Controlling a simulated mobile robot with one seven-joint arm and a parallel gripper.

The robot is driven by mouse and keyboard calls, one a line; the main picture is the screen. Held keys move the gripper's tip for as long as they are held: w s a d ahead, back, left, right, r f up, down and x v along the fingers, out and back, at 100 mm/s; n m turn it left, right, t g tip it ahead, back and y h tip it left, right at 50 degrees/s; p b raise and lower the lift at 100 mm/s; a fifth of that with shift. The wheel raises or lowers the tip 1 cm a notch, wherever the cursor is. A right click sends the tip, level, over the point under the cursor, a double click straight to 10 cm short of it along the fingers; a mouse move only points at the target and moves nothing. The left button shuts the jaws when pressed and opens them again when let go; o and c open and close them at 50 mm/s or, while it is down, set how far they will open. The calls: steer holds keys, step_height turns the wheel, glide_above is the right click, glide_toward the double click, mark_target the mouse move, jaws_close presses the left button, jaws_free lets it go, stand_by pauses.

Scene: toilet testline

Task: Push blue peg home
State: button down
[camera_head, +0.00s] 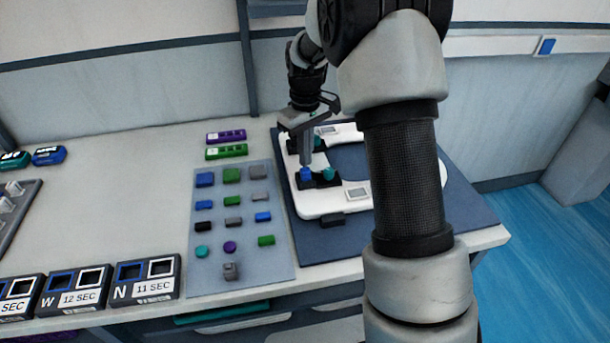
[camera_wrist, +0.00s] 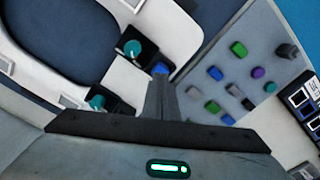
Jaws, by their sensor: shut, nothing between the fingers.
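The blue peg (camera_head: 306,175) stands in a black block at the near left corner of the white toilet-seat-shaped piece (camera_head: 318,208). In the wrist view the blue peg (camera_wrist: 160,68) shows just past my fingertips, partly hidden by them. My gripper (camera_head: 306,160) is shut and empty, pointing down directly above the peg. It also shows in the wrist view (camera_wrist: 160,82). The fingertips look very close to the peg's top; I cannot tell whether they touch. How deep the peg sits is hidden.
A teal peg (camera_head: 328,174) stands right beside the blue one. Another teal peg (camera_wrist: 97,102) sits in a second black block. A grey mat (camera_head: 245,270) with several coloured pieces lies to the left. Labelled black boxes (camera_head: 147,292) line the table's front edge.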

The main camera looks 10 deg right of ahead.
steer(key=shift+f+b, duration=0.55)
steer(key=shift+f, duration=0.4)
stand_by(0.5)
stand_by(0.4)
step_height(320, 180, up, 8)
steer(key=p, duration=0.6)
steer(key=shift+r, duration=0.1)
stand_by(0.5)
steer(key=s+r+m+t+p, duration=0.1)
steer(key=s+r, duration=0.2)
steer(key=r, duration=0.3)
steer(key=s+r+m+t+p, duration=0.1)
steer(key=s+r+p, duration=0.1)
steer(key=s+r, duration=0.35)
steer(key=s+r+m+t+p, duration=0.1)
steer(key=s+r+m+p, duration=0.1)
steer(key=s+r, duration=0.4)
steer(key=s+r+m+t+p, duration=0.2)
steer(key=s+r, duration=0.4)
steer(key=s, duration=0.8)
steer(key=shift+s+r+t+p, duration=0.25)
steer(key=shift+r+t+p, duration=0.05)
steer(key=shift+r, duration=0.1)
